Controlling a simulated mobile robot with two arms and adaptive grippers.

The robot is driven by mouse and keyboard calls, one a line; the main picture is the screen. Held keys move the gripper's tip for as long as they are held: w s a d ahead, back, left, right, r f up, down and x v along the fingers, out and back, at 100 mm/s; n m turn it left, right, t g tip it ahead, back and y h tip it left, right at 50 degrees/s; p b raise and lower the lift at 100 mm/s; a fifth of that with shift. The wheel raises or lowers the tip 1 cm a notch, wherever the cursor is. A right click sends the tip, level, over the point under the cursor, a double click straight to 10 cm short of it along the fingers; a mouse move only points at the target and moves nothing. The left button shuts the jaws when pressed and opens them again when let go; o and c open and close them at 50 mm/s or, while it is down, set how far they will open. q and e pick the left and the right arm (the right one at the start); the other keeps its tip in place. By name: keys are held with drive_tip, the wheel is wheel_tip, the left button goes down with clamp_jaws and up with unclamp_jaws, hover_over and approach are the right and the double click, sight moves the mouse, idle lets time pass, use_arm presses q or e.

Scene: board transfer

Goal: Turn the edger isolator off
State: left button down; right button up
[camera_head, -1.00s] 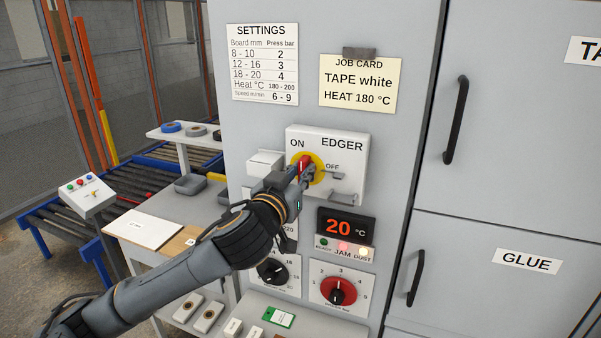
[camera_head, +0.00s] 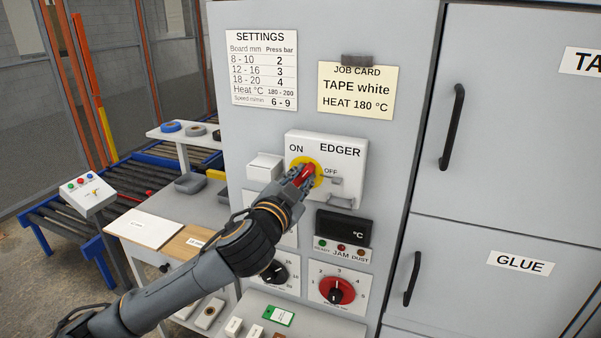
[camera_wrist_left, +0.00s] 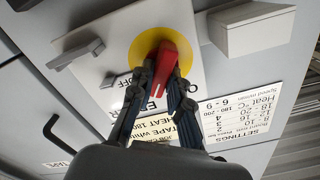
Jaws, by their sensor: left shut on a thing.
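The edger isolator (camera_head: 354,165) is a white box on the grey cabinet front, marked EDGER, ON and OFF. Its red handle (camera_head: 306,174) sits on a yellow disc (camera_head: 318,167) and is tilted, its upper end leaning right toward the OFF mark. My left gripper (camera_head: 301,178) is shut on the red handle and hides part of it. In the left wrist view the handle (camera_wrist_left: 166,58) lies between the two dark fingers. The display (camera_head: 343,227) below shows no number, only °C, and the lamps under it look dark. My right gripper is not in view.
A red dial (camera_head: 338,291) and a black dial (camera_head: 273,272) are below on the cabinet. A small white box (camera_head: 264,167) juts out left of the isolator. A job card (camera_head: 356,91) and settings sheet (camera_head: 262,70) hang above. Door handles are at right.

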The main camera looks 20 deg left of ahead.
use_arm(q)
drive_tip(key=m+p, duration=0.2)
drive_tip(key=m, duration=0.3)
drive_tip(key=shift+d+m+p, duration=0.1)
drive_tip(key=shift+m+p, duration=0.2)
drive_tip(key=shift+p, duration=0.05)
drive_tip(key=m, duration=0.1)
drive_tip(key=m+p, duration=0.1)
drive_tip(key=m, duration=0.1)
drive_tip(key=m+p, duration=0.1)
drive_tip(key=m, duration=0.1)
drive_tip(key=shift+f, duration=0.25)
drive_tip(key=c, duration=1.3)
unclamp_jaws()
drive_tip(key=shift+s, duration=0.1)
drive_tip(key=s, duration=1.1)
drive_tip(key=shift+s, duration=0.4)
